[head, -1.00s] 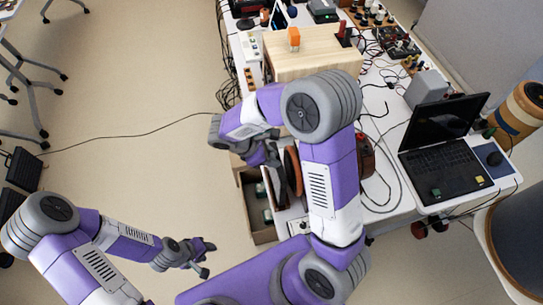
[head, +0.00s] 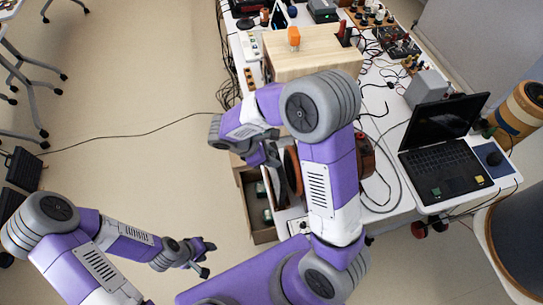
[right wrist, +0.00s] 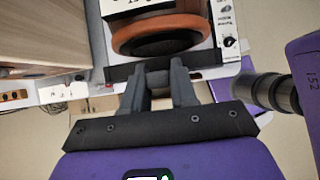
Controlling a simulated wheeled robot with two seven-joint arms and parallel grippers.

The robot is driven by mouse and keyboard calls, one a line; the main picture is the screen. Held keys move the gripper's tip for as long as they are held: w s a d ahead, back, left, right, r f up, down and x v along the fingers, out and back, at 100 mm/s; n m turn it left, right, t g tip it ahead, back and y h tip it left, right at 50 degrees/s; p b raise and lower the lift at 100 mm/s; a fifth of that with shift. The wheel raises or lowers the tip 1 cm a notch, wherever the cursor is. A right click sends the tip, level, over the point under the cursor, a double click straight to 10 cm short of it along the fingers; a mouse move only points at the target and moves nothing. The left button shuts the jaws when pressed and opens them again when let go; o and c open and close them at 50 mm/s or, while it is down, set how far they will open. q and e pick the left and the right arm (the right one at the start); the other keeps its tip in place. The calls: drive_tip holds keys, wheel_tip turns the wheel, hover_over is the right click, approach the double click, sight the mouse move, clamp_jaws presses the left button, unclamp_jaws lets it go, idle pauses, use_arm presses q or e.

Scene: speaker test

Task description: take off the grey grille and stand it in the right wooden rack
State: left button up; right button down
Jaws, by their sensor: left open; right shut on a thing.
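My right gripper (right wrist: 158,88) is shut in the right wrist view on a dark flat piece (right wrist: 120,72), seen nearly edge-on; it looks like the grey grille. A round orange-rimmed speaker part (right wrist: 155,32) with a black middle lies just beyond it. In the head view my right gripper (head: 270,158) hangs at the table's left edge, partly behind my own arm. The orange-rimmed part (head: 291,168) shows beside it. My left gripper (head: 207,259) is open and empty over the floor. I cannot make out the right wooden rack.
An open laptop (head: 445,150) and cables lie to the right. A brown open box (head: 260,236) stands below the table edge.

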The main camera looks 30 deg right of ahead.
drive_tip(key=shift+f+b, duration=0.45)
drive_tip(key=shift+f, duration=0.2)
drive_tip(key=c, duration=0.8)
unclamp_jaws()
drive_tip(key=s+p+v, duration=0.1)
drive_tip(key=v, duration=0.6)
drive_tip(key=shift+w+a+r, duration=0.2)
drive_tip(key=shift+w+r, duration=0.05)
drive_tip(key=shift+w, duration=0.25)
